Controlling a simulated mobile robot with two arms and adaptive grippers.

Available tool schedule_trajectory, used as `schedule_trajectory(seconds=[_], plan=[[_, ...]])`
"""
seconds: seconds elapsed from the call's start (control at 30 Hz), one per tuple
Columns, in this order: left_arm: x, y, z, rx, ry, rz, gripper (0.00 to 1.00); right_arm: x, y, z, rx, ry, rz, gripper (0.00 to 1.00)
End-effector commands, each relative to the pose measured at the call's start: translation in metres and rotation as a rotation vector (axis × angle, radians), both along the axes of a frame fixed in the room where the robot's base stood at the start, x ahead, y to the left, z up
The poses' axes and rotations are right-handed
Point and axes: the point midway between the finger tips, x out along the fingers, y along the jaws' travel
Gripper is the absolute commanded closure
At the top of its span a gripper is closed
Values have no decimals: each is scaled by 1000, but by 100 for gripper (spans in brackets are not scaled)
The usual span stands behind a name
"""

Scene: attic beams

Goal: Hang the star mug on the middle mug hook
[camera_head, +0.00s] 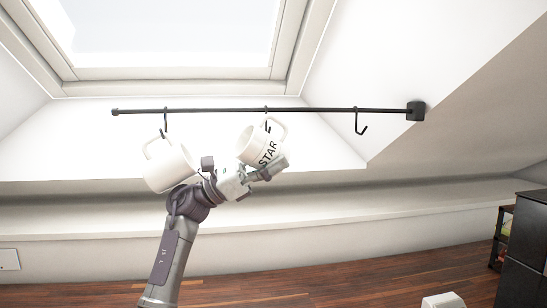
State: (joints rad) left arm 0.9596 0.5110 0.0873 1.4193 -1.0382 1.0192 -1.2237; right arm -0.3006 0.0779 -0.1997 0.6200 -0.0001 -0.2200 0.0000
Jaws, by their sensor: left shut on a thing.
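The star mug (252,146) is white with "STAR" in dark letters, tilted, with its handle up at the right. My left gripper (264,172) is shut on its lower side, with the arm coming up from below. The middle mug hook (267,123) hangs from the black rail (210,110). The hook overlaps the mug's handle in the picture; I cannot tell whether the handle rests on it. My right gripper is not in view.
A plain white mug (168,166) is at the left hook (164,124), close to my left arm. The right hook (360,124) is empty. The rail ends in a black wall mount (416,111) by the sloped ceiling. A window is above. Dark furniture (524,245) stands at the lower right.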

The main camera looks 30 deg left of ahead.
Motion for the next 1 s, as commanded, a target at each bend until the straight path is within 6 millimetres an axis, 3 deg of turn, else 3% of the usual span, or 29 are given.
schedule_trajectory(seconds=[1.0], plan=[[0, 1, 1, -1, -2, 0, 76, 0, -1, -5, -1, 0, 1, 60]])
